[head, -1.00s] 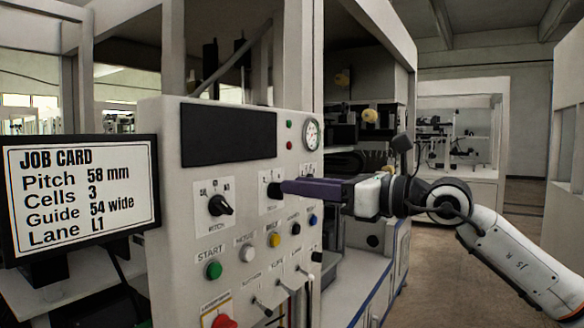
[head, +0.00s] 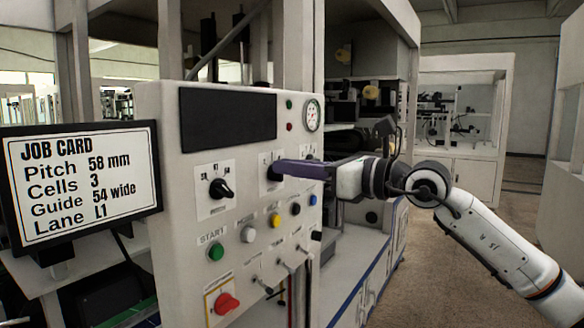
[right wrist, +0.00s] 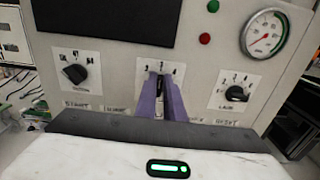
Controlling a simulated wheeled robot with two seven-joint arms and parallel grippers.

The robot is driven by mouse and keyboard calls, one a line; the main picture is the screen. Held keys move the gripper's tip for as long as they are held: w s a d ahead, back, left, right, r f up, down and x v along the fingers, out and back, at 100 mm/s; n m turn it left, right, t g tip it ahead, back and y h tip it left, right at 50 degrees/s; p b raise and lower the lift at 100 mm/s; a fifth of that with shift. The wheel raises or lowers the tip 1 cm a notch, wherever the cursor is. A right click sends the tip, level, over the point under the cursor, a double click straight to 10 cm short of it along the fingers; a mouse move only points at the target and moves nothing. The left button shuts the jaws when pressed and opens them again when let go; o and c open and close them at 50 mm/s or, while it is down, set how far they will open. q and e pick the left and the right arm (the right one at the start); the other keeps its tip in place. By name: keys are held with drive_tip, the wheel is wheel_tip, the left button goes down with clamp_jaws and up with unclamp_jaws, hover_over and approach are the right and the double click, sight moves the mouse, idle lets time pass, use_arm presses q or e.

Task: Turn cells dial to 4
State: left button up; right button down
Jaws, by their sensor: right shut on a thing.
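The cells dial (head: 269,173) is the middle of three black knobs on the grey control panel; its white plate shows 2, 3 and 4 in the right wrist view (right wrist: 160,70). My right gripper (head: 278,169) reaches in from the right with its purple fingers at this dial. In the right wrist view the fingers (right wrist: 161,90) close around the knob from both sides. They hide most of it, so I cannot read its setting. My left gripper is not in view.
The pitch dial (head: 221,188) is left of the cells dial, and the lane dial (right wrist: 236,93) is right of it. Below are coloured buttons, toggle switches and a red knob (head: 226,303).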

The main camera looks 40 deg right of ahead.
drive_tip(key=shift+w+d+f+m+b, duration=0.1)
drive_tip(key=shift+d+m+b, duration=0.05)
drive_tip(key=shift+m, duration=1.3)
drive_tip(key=shift+w+d+m+b, duration=0.1)
drive_tip(key=shift+d+m+b, duration=0.1)
drive_tip(key=shift+m, duration=1.2)
drive_tip(key=shift+d+f+m+b, duration=0.1)
drive_tip(key=shift+d+m+b, duration=0.05)
drive_tip(key=shift+m, duration=1.6)
drive_tip(key=c, duration=1.9)
unclamp_jaws()
drive_tip(key=shift+o, duration=0.2)
